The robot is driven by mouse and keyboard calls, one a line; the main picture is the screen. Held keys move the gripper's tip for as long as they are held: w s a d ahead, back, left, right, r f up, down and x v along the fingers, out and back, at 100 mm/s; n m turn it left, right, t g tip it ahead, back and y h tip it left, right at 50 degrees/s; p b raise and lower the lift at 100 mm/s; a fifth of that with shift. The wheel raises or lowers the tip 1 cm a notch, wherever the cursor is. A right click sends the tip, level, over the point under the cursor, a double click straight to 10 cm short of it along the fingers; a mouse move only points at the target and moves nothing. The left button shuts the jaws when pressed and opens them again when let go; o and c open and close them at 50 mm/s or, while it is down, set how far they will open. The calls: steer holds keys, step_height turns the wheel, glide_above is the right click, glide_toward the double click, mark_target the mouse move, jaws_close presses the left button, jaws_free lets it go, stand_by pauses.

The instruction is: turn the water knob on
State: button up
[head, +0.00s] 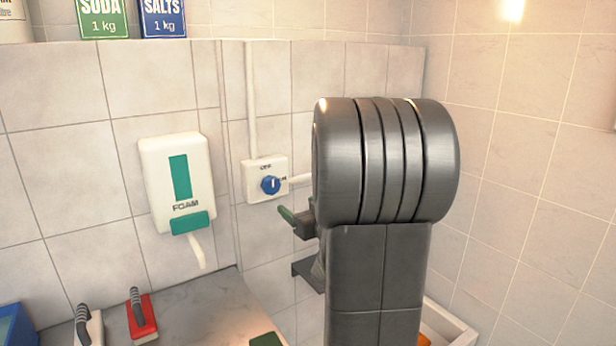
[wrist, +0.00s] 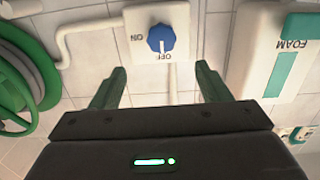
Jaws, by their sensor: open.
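The blue water knob (head: 270,184) sits on a white wall plate (head: 252,179) in the middle of the head view. Its white pointer line stands toward the OFF label above it. The knob (wrist: 161,39) also shows upside down in the wrist view, with its pointer at OFF and the ON label on the left. My gripper (wrist: 160,84) is open and empty. Its two green-tipped fingers are spread to either side of the knob's line, apart from it. In the head view, my arm hides most of the gripper; one green fingertip shows below and right of the plate.
A white foam dispenser (head: 178,180) hangs left of the knob. White pipes run up and right from the plate. A green hose reel (wrist: 25,80) is at the wrist view's left. Brushes with red (head: 142,318) and white bases lie on the counter below.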

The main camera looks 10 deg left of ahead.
mark_target(273, 186)
steer(key=shift+y, duration=0.3)
steer(key=p+x, duration=0.1)
steer(key=x, duration=0.3)
steer(key=p+x, duration=0.1)
steer(key=x, duration=0.4)
steer(key=p+x, duration=0.1)
steer(key=x, duration=0.4)
steer(key=shift+w+r, duration=0.2)
steer(key=shift+r, duration=0.05)
steer(key=c, duration=1)
steer(key=shift+o, duration=0.2)
